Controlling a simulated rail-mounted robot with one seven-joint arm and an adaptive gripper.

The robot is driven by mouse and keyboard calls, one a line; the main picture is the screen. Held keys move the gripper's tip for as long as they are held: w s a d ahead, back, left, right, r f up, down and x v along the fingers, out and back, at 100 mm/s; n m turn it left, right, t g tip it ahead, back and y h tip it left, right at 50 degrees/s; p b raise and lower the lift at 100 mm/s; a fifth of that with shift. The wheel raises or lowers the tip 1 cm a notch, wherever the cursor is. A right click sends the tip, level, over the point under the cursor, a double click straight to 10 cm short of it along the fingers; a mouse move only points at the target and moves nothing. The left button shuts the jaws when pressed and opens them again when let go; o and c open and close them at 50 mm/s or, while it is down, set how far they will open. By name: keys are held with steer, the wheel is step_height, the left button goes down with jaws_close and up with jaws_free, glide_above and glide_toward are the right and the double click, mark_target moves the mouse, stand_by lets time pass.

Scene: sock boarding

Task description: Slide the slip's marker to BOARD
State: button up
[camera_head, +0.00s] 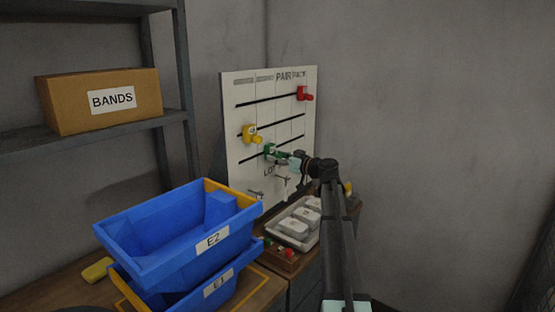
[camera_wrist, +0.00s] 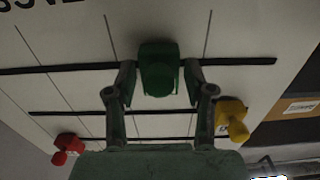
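An upright white board (camera_head: 236,168) has three dark horizontal slots, with a colored marker on each. The readable headings at top right look like PAIR and PACK; the left headings are too blurred to read. The green marker (camera_head: 270,151) is on the lowest slot, left of middle. My gripper (camera_head: 284,157) reaches it from the right. The yellow marker (camera_head: 250,134) is on the middle slot, at left. The red marker (camera_head: 304,93) is on the top slot, at right.
Hooks stick out below the slots. A tray of pale items (camera_head: 298,223) stands on the bench under the board. Stacked blue bins E2 (camera_head: 180,232) and E1 (camera_head: 222,287) are at front left. A BANDS box (camera_head: 100,99) sits on a shelf.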

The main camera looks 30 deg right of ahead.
steer(key=shift+s, duration=0.15)
steer(key=v, duration=1.2)
